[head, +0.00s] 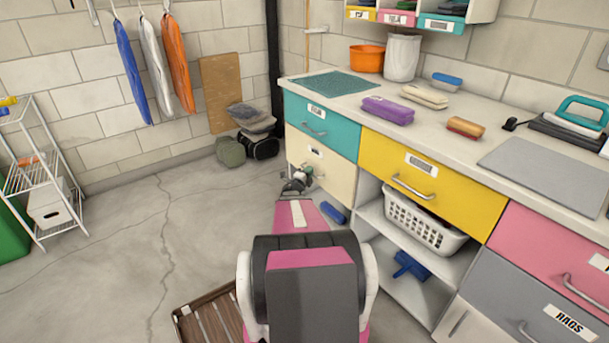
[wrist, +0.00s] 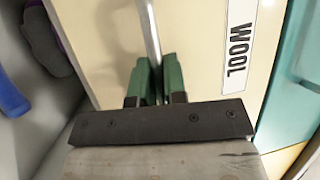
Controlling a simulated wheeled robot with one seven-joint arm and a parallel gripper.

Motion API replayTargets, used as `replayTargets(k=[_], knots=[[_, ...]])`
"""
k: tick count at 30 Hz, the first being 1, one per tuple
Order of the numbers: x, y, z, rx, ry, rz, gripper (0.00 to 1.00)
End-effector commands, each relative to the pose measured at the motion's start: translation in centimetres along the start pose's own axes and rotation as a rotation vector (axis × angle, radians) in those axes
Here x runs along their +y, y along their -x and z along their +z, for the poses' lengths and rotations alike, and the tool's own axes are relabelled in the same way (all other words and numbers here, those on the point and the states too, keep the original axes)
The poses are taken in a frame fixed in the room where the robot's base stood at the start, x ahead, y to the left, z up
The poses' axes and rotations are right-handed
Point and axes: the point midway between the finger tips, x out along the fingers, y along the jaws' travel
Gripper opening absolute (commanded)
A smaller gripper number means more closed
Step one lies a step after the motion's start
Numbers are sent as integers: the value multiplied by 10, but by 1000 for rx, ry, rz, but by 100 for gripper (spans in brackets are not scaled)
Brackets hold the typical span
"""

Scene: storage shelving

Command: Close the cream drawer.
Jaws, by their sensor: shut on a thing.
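The cream drawer (head: 336,181) is below the teal drawer at the left end of the counter in the head view. Its front looks roughly in line with the teal front; I cannot tell whether a small gap is left. In the wrist view the cream front (wrist: 195,70) fills the middle and carries a label reading WOOL (wrist: 239,45). My gripper (head: 303,176) is at the drawer's handle. In the wrist view its green fingers (wrist: 155,80) are closed around the metal handle bar (wrist: 150,35). The inside of the drawer is not visible.
The teal drawer (head: 338,138) and yellow drawer (head: 433,187) look shut. A white basket (head: 424,222) stands on the open shelf to the right. A wooden crate (head: 207,318) lies on the floor beside my base. The floor at left is clear up to a white rack (head: 40,180).

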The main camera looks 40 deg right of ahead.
Motion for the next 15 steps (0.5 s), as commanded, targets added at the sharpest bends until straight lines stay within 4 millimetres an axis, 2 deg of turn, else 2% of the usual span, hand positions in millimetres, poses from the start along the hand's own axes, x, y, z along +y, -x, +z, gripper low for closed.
replayTargets(k=[7, 8, 9, 10, 15], knots=[[2, -4, -1, 4, -1, 2, 0], [2, -4, -1, 4, -1, 2, 19], [2, -4, -1, 4, -1, 2, 32], [2, -4, -1, 4, -1, 2, 37], [2, -4, -1, 4, -2, 4, 37]])
